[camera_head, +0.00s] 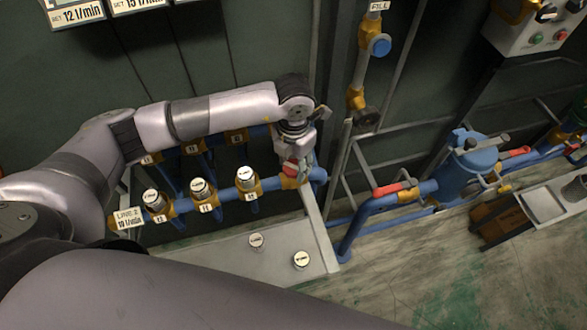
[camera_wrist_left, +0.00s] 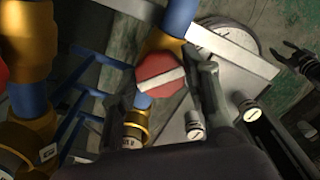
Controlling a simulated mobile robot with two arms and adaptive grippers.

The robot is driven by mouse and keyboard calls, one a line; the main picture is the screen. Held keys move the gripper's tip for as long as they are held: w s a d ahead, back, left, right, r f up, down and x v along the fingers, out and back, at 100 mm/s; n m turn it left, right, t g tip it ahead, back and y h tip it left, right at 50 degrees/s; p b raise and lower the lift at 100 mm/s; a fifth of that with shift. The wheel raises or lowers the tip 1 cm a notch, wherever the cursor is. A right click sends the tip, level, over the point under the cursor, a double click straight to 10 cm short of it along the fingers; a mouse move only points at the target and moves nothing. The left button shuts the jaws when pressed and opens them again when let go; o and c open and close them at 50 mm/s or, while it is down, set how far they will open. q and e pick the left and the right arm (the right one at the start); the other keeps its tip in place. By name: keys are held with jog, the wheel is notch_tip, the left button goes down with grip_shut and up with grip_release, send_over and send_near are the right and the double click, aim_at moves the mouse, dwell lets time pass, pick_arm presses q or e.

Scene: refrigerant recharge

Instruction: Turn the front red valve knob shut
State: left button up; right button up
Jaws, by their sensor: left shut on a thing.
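The front red valve knob (camera_head: 290,169) sits on a yellow fitting at the right end of the blue front pipe (camera_head: 221,196). In the left wrist view the knob (camera_wrist_left: 158,76) is a red octagon with a white bar across its face. My left gripper (camera_head: 294,155) comes down on it from above. In the left wrist view my left gripper's (camera_wrist_left: 160,105) dark fingers stand on either side of the knob, shut on it. The gripper partly hides the knob in the head view. My right gripper (camera_wrist_left: 298,60) shows small at the right edge of the left wrist view, its fingers apart.
Several capped valves (camera_head: 204,190) stand along the front pipe beside a LINE 2 sign (camera_head: 128,217). A grey plate (camera_head: 225,262) lies below. A blue vessel (camera_head: 467,160) and a red-handled lever valve (camera_head: 391,189) are to the right. Green-stained floor at lower right is clear.

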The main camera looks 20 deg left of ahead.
aim_at(294, 167)
pick_arm(q)
jog(key=m+b, duration=0.7)
jog(key=b, duration=0.3)
jog(key=shift+f+m, duration=0.15)
jog(key=shift+m, duration=0.15)
jog(key=shift+r+m+b, duration=0.2)
jog(key=shift+m+b, duration=0.8)
jog(key=shift+b, duration=0.1)
jog(key=o, duration=1.1)
jog(key=shift+o, duration=0.2)
notch_tip(294, 167, up, 12)
